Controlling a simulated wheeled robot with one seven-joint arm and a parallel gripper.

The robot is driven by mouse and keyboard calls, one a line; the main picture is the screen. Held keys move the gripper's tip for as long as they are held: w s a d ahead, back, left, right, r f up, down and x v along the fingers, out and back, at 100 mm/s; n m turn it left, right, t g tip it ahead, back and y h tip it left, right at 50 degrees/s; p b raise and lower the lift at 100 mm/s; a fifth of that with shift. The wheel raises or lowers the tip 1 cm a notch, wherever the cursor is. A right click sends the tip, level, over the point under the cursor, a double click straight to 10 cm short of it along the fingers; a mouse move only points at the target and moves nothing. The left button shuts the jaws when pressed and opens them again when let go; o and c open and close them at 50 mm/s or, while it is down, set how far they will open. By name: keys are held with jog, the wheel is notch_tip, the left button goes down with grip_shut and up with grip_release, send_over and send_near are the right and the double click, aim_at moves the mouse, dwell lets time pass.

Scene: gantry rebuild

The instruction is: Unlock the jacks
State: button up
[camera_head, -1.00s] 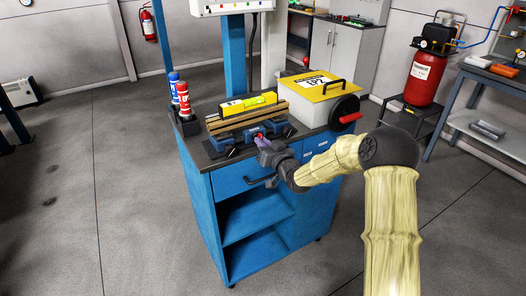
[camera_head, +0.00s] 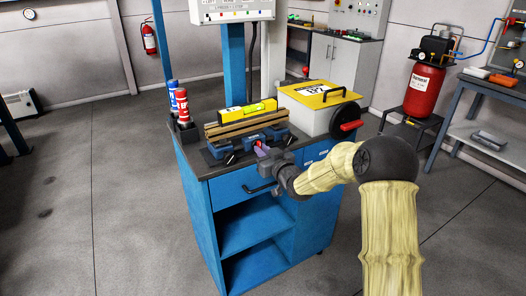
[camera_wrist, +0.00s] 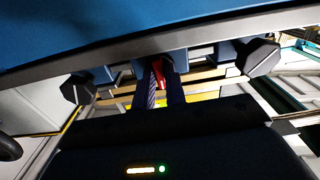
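A blue jack assembly (camera_head: 246,145) with dark clamp parts lies along the front of the cabinet's dark top, beneath wooden strips (camera_head: 240,125). A small red part (camera_head: 259,143) shows at its front. My gripper (camera_head: 262,151) is at that front edge, reaching in from the right. In the wrist view, the two narrow fingers (camera_wrist: 163,85) point at the assembly, with the red part (camera_wrist: 157,68) between their tips. Whether they clamp it I cannot tell. Black six-sided knobs stand at the left (camera_wrist: 77,89) and right (camera_wrist: 258,57) of the fingers.
Red and blue bottles (camera_head: 181,104) stand at left. The blue cabinet (camera_head: 225,190) has a front drawer handle below my gripper.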

jog(key=shift+o, duration=0.3)
jog(key=shift+w, duration=0.1)
jog(key=v, duration=1.7)
jog(key=shift+d, duration=0.25)
jog(key=s+d+f+m+g+h, duration=0.3)
jog(key=s+d+f+g+h, duration=0.3)
jog(key=s+d+f+h, duration=0.15)
jog(key=s+d+m+g+h, duration=0.35)
jog(key=s+g, duration=0.25)
jog(key=s, duration=0.9)
notch_tip(320, 180, up, 21)
jog(key=s+y+p, duration=0.1)
jog(key=p, duration=2)
